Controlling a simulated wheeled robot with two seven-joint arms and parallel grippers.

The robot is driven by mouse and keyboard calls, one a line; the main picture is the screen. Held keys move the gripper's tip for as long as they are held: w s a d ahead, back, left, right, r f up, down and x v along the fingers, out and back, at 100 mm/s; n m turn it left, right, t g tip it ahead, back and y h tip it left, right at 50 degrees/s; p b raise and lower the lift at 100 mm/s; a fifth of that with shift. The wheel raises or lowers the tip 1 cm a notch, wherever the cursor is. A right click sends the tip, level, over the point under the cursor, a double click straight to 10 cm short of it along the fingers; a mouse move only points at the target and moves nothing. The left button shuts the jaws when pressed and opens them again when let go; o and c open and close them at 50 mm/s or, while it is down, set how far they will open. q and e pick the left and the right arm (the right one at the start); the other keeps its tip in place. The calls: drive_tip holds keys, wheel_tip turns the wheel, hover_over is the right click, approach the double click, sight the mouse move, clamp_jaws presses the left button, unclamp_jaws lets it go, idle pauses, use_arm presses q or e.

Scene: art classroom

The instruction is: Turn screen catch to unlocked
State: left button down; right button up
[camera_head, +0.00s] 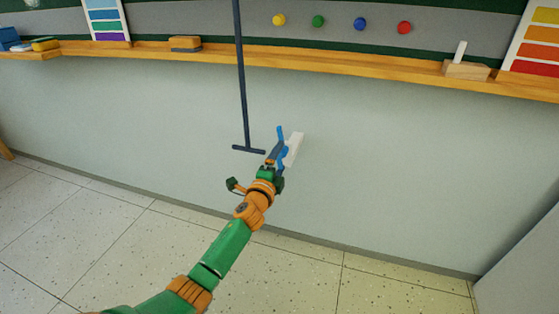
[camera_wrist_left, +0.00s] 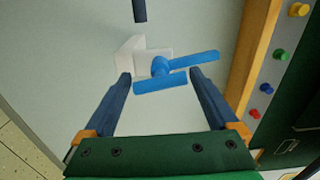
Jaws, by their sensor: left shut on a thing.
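The blue screen catch (camera_head: 281,133) sits on a white wall mount (camera_head: 295,149) on the pale wall below the ledge. In the left wrist view the catch (camera_wrist_left: 160,84) shows a bar across and an arm pointing up and right, in front of the white mount (camera_wrist_left: 128,55). My left gripper (camera_head: 273,157) reaches it from the lower left and is shut on the catch, its dark blue fingers on either side of the bar. The fingers hide part of the catch in the head view. My right gripper is not in view.
A dark pole with a T-shaped foot (camera_head: 248,149) hangs just left of the catch. A wooden ledge (camera_head: 330,62) runs along the wall above, with a wooden block (camera_head: 186,43) on it. Several coloured magnets (camera_head: 360,23) are above. The speckled floor (camera_head: 120,232) is clear.

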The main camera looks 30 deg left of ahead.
use_arm(q)
drive_tip(key=shift+a+m, duration=0.1)
drive_tip(key=shift+m, duration=0.9)
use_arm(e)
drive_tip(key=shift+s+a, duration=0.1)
use_arm(q)
drive_tip(key=shift+c, duration=0.2)
unclamp_jaws()
drive_tip(key=shift+o, duration=0.2)
drive_tip(key=shift+a, duration=0.15)
drive_tip(key=shift+s, duration=0.3)
drive_tip(key=p+v, duration=0.2)
drive_tip(key=v, duration=0.4)
drive_tip(key=shift+s, duration=0.25)
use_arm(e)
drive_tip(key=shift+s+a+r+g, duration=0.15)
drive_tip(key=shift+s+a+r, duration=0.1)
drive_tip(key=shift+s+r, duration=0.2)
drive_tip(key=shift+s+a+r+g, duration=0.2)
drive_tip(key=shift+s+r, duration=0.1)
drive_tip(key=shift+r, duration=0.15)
